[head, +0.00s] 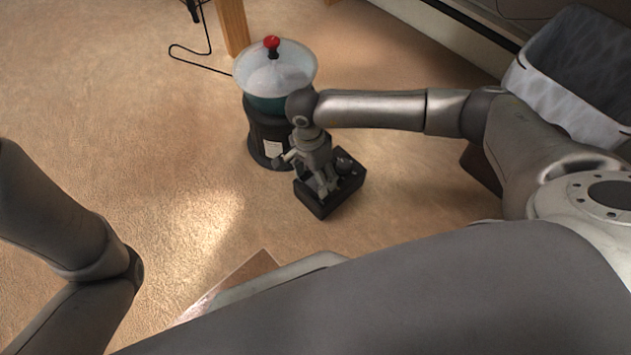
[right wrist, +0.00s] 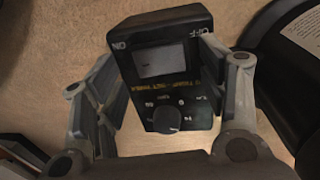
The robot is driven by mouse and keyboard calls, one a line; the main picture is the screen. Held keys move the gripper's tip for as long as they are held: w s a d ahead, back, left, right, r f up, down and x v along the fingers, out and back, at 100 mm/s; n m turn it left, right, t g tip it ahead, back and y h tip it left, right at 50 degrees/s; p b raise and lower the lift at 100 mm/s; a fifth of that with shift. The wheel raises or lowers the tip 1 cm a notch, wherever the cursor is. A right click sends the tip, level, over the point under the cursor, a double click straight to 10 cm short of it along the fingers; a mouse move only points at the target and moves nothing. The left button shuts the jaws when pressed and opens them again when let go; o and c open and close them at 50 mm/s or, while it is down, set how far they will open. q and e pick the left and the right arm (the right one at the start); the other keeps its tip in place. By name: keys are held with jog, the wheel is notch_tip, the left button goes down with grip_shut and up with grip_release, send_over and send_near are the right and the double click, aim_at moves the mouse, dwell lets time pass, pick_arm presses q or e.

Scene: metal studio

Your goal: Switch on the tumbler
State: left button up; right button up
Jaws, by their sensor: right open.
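The tumbler (head: 266,120) stands on the carpet, a dark round base under a clear domed lid with a red knob on top. Its black control box (head: 346,199) sits on the floor beside it, to the right. In the right wrist view, the control box (right wrist: 160,25) shows OFF and ON labels, a rectangular grey switch (right wrist: 160,62) and a round dial (right wrist: 167,120). My right gripper (head: 322,188) is over the box, fingers pointing down. In the wrist view, the open fingers (right wrist: 157,75) lie on either side of the switch face; contact is unclear. My left gripper is out of view.
A wooden leg (head: 232,27) and a black cable (head: 200,65) are behind the tumbler. A grey bin (head: 575,75) stands at the back right by the wall. Open carpet lies left of the tumbler.

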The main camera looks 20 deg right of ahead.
jog(key=shift+f, duration=0.6)
